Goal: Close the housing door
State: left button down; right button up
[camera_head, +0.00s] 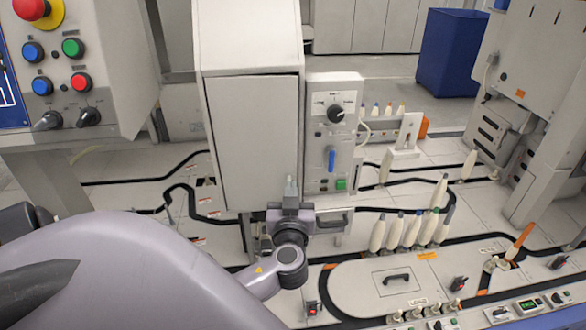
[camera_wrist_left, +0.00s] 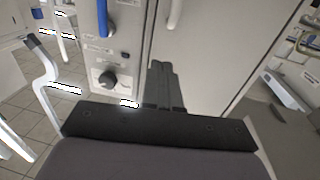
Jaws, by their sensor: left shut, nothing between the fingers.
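The housing (camera_head: 247,40) is a tall pale grey cabinet at the centre of the head view. Its door (camera_head: 252,135) is a flat panel on the front, lying flush or nearly flush; I cannot tell whether a small gap remains. The door also shows in the left wrist view (camera_wrist_left: 215,50), with a white bar handle (camera_wrist_left: 175,14) at the top. My left gripper (camera_head: 290,185) is shut and empty at the door's lower right corner. In the wrist view its fingers (camera_wrist_left: 161,70) point at the door; contact is unclear. My right gripper is out of view.
A control box (camera_head: 334,135) with a black knob and blue handle adjoins the housing's right side. Several white bobbins (camera_head: 410,231) stand on the track to the right. A button panel (camera_head: 65,75) is at the upper left. A blue bin (camera_head: 450,52) stands behind.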

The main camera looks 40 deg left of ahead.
aim_at(293, 163)
pick_arm(q)
jog(key=p+x, duration=0.1)
jog(key=x, duration=0.6)
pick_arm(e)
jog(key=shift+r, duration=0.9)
pick_arm(q)
jog(key=shift+w+f+b, duration=0.15)
jog(key=shift+w+b, duration=0.05)
jog(key=shift+b, duration=0.25)
jog(key=g+y+b, duration=0.1)
jog(key=b, duration=0.1)
jog(key=w+a+n+b, duration=0.1)
jog(key=b, duration=0.1)
jog(key=shift+w+a+f+n+g+y, duration=0.1)
jog(key=shift+w+a+n+g+y, duration=0.1)
jog(key=shift+w+n+g+y, duration=0.15)
jog(key=shift+w+a+g+b, duration=0.15)
jog(key=shift+g+b, duration=0.1)
jog(key=shift+b, duration=0.2)
jog(key=shift+a+r+y, duration=0.1)
jog(key=shift+r+y, duration=0.15)
jog(key=shift+r, duration=0.15)
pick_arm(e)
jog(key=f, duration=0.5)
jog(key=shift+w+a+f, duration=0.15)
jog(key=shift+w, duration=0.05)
pick_arm(q)
jog(key=shift+a, duration=0.1)
